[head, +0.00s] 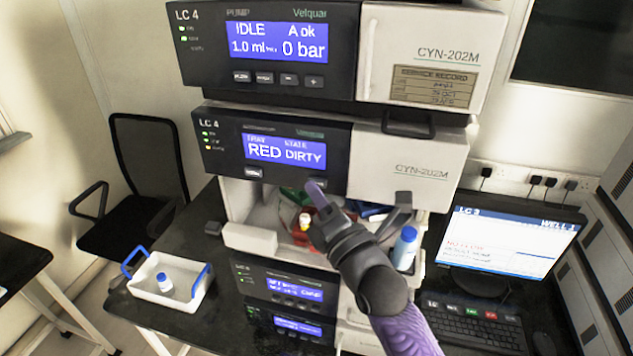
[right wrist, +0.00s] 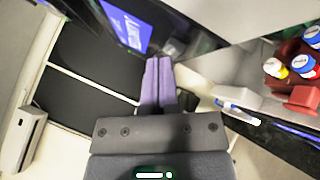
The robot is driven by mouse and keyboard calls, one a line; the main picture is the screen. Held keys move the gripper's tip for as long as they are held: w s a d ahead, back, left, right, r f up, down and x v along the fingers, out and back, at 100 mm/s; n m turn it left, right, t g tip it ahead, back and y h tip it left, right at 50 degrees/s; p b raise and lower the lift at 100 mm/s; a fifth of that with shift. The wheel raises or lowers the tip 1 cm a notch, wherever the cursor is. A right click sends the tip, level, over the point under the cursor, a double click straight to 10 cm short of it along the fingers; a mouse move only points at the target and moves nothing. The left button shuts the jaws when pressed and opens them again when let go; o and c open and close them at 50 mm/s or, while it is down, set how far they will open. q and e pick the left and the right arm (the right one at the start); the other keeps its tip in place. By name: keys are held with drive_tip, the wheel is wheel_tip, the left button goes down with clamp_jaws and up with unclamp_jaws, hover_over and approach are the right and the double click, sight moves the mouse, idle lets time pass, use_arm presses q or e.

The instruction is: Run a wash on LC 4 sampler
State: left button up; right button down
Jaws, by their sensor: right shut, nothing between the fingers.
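The LC 4 sampler (head: 285,152) is the second unit down in the stack. Its blue screen reads RED under the tray heading and DIRTY under the state heading. One button (head: 254,172) shows below the screen's left part. Another, below its right part, is largely hidden by my right gripper (head: 315,186). This gripper is shut and empty, its purple fingertips at the panel's lower edge; I cannot tell whether they touch it. In the right wrist view the closed fingers (right wrist: 158,62) point toward the panel beside the screen (right wrist: 125,22). My left gripper is out of view.
The LC 4 pump (head: 270,47) above reads IDLE, 0 bar. The open bay below the sampler holds a red vial rack (right wrist: 297,97). A blue-capped bottle (head: 405,248) stands right of my arm. A white tray (head: 150,292) and a monitor (head: 510,250) flank the stack.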

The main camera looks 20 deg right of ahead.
drive_tip(key=shift+w+d, duration=0.2)
drive_tip(key=shift+w, duration=0.1)
idle(0.4)
drive_tip(key=shift+s, duration=0.1)
drive_tip(key=shift+s+a+p, duration=0.45)
drive_tip(key=shift+s, duration=0.15)
drive_tip(key=s+a, duration=0.1)
drive_tip(key=s+a+p, duration=0.1)
drive_tip(key=s+p, duration=0.1)
drive_tip(key=s, duration=0.1)
drive_tip(key=shift+s+a, duration=0.1)
drive_tip(key=shift+a, duration=0.3)
idle(0.6)
